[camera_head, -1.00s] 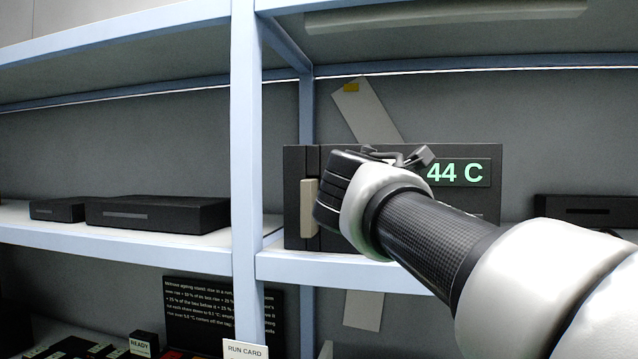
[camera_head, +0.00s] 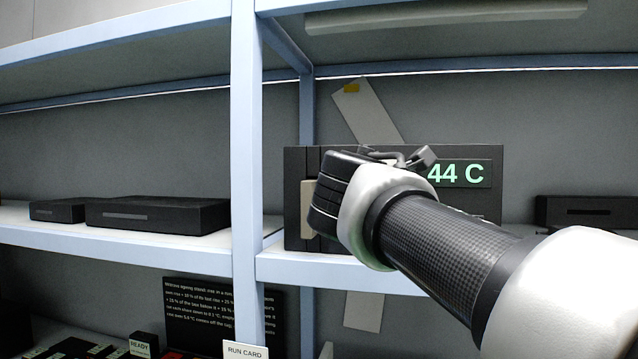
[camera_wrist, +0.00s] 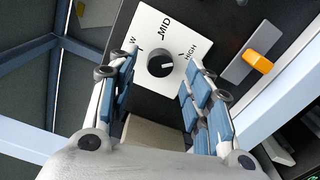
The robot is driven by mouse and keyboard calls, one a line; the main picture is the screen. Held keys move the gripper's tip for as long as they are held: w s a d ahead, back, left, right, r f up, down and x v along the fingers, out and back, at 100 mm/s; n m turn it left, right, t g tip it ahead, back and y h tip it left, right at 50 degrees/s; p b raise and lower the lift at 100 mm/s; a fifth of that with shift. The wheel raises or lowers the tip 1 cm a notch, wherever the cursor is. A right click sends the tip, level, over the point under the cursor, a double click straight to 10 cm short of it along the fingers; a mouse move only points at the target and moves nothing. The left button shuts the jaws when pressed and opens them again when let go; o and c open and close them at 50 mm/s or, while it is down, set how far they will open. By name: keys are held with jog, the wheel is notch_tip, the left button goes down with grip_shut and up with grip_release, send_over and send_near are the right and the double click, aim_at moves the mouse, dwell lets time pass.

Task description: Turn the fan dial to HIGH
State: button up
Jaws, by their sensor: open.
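The fan dial (camera_wrist: 161,63) is a round dark knob on a white plate (camera_wrist: 146,22) in the wrist view. The plate reads MID and HIGH, with a partly hidden label ending in W. A small pale mark shows on the knob's right side; I cannot tell its exact setting. My gripper (camera_wrist: 163,70) is open, with one blue-padded finger on each side of the dial. I cannot tell whether either finger touches it. In the head view my gripper (camera_head: 330,195) is in front of the dark unit (camera_head: 480,205) and hides the dial.
The unit's display reads 44 C (camera_head: 456,173). A beige block (camera_head: 307,208) is on its left front. An orange lever (camera_wrist: 258,61) sits in a grey slot right of the dial. A shelf post (camera_head: 246,150) stands to the left. Black boxes (camera_head: 158,214) lie on the left shelf.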

jog(key=v, duration=1)
jog(key=shift+s, duration=0.1)
jog(key=s+d+f+m+g+b, duration=0.1)
jog(key=s+d+f+m+g, duration=0.15)
jog(key=f, duration=0.55)
jog(key=s+d+f+m+g+b, duration=0.1)
jog(key=s+d+f+m+g, duration=0.15)
jog(key=f, duration=0.55)
jog(key=s+d+f+m+g+b, duration=0.1)
jog(key=s+d+f+m+g, duration=0.2)
jog(key=f, duration=0.6)
jog(key=s+a+f+m+g+y+b, duration=0.1)
jog(key=s+f+m, duration=0.3)
jog(key=s+f, duration=0.4)
jog(key=s+a+f+m+g+y+b, duration=0.2)
jog(key=s+f, duration=0.6)
jog(key=f, duration=0.7)
jog(key=a+m+g+y, duration=0.1)
jog(key=m+y, duration=0.1)
jog(key=m, duration=0.1)
jog(key=shift+s+f+g+y, duration=0.25)
jog(key=shift+s+g+y, duration=0.05)
jog(key=shift+s, duration=0.1)
